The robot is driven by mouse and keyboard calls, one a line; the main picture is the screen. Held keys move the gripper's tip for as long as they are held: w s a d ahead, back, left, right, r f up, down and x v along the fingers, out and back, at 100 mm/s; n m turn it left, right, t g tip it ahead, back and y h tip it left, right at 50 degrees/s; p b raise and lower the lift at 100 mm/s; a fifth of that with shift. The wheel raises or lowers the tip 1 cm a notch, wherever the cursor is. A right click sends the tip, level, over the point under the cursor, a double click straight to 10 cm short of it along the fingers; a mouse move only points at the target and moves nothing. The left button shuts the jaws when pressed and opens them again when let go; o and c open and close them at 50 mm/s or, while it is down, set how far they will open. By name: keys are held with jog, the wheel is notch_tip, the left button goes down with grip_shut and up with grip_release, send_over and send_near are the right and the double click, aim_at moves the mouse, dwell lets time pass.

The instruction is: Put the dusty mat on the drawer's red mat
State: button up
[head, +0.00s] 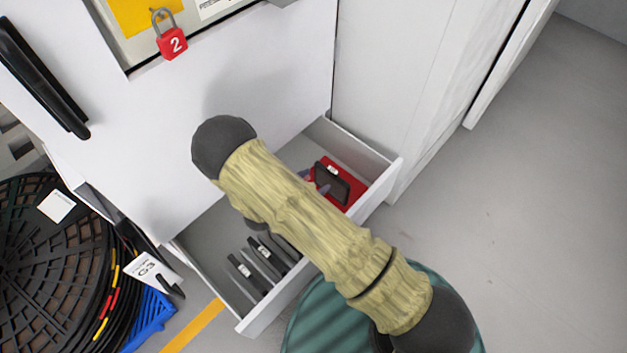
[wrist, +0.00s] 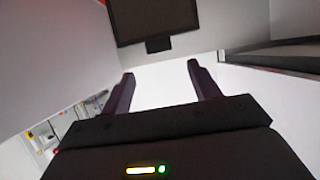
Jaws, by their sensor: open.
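The red mat (head: 353,167) lies at the right end of the open drawer (head: 295,308). A dark slab with a small white label (head: 333,184), which may be the dusty mat, is on the red mat, seen partly behind my arm. I cannot tell from here whether it lies fully flat. My gripper (head: 317,181) is mostly hidden by my arm; its purple fingertips show beside the slab. In the wrist view my gripper (wrist: 160,78) is open with nothing between the fingers. A dark panel with a short tab (wrist: 153,20), apparently the same slab, is beyond the fingertips.
Several dark labelled pieces (head: 265,256) stand in the drawer's left part. The white cabinet front rises behind, with a red padlock (head: 172,42) marked 2. Dark reels (head: 50,265) and a blue piece (head: 150,318) are at left. The grey floor (head: 520,190) at right is clear.

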dwell(0.4)
jog(key=w+d+r+n+g+y, duration=0.2)
jog(key=w+r+y, duration=0.15)
jog(key=r, duration=0.35)
jog(key=w+d+r+n+g+y, duration=0.1)
jog(key=w+d+r+g+y, duration=0.2)
jog(key=r, duration=0.4)
jog(key=s+d+r+n+g+y, duration=0.1)
jog(key=s+d+r+n, duration=0.1)
jog(key=s+d+r, duration=0.3)
jog(key=s+d+r+n+g, duration=0.2)
jog(key=s+d+r, duration=0.4)
jog(key=s+d, duration=0.3)
jog(key=s, duration=0.3)
jog(key=shift+s+d+n+y, duration=0.3)
jog(key=shift+s+d+y, duration=0.05)
jog(key=shift+s+d, duration=0.05)
jog(key=w+p+v, duration=0.2)
jog(key=p+v, duration=0.7)
jog(key=p, duration=0.1)
jog(key=shift+r, duration=0.65)
